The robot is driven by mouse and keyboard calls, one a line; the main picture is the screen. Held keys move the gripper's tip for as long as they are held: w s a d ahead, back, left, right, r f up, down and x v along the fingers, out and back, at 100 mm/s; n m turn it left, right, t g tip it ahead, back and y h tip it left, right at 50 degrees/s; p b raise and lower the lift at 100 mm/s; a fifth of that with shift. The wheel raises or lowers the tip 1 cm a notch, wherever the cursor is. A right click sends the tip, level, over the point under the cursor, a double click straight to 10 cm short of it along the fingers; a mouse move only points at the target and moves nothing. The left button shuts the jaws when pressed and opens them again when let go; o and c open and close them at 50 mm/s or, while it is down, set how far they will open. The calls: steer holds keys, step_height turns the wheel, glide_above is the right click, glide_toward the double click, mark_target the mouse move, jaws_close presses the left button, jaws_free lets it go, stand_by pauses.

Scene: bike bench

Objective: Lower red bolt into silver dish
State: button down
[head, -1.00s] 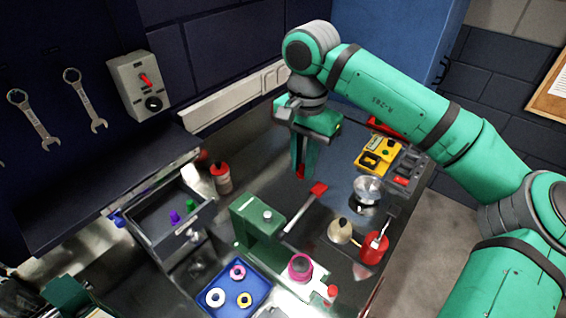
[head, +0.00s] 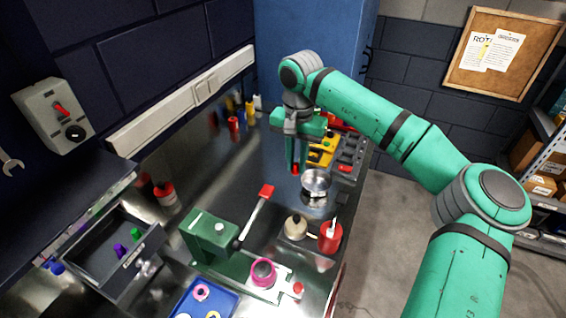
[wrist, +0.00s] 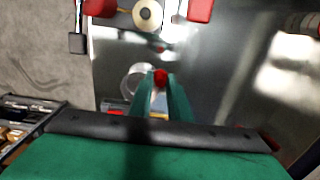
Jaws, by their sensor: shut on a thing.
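My gripper (head: 296,168) points down above the bench and is shut on the red bolt (head: 295,169). The bolt's red end also shows between the fingertips in the wrist view (wrist: 160,77). The silver dish (head: 316,181) stands just right of the fingertips in the head view, on a dark base. In the wrist view part of the dish's rim (wrist: 131,79) shows beside the left finger, and the rest is hidden by the fingers. The bolt is held above the bench and is not over the dish's middle. Its exact height is hard to tell.
A yellow device (head: 321,152) and a grey organizer (head: 350,152) stand behind the dish. A green vise-like tool (head: 210,235) with a red-tipped lever (head: 266,191) is at left.

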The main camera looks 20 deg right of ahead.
glide_above(311, 188)
step_height(311, 188, down, 4)
steer(key=shift+d, duration=0.1)
steer(key=shift+f, duration=0.2)
stand_by(0.7)
steer(key=shift+f, duration=1.35)
steer(key=shift+f, duration=2.5)
stand_by(1.4)
steer(key=c, duration=1.6)
jaws_free()
steer(key=shift+o, duration=0.2)
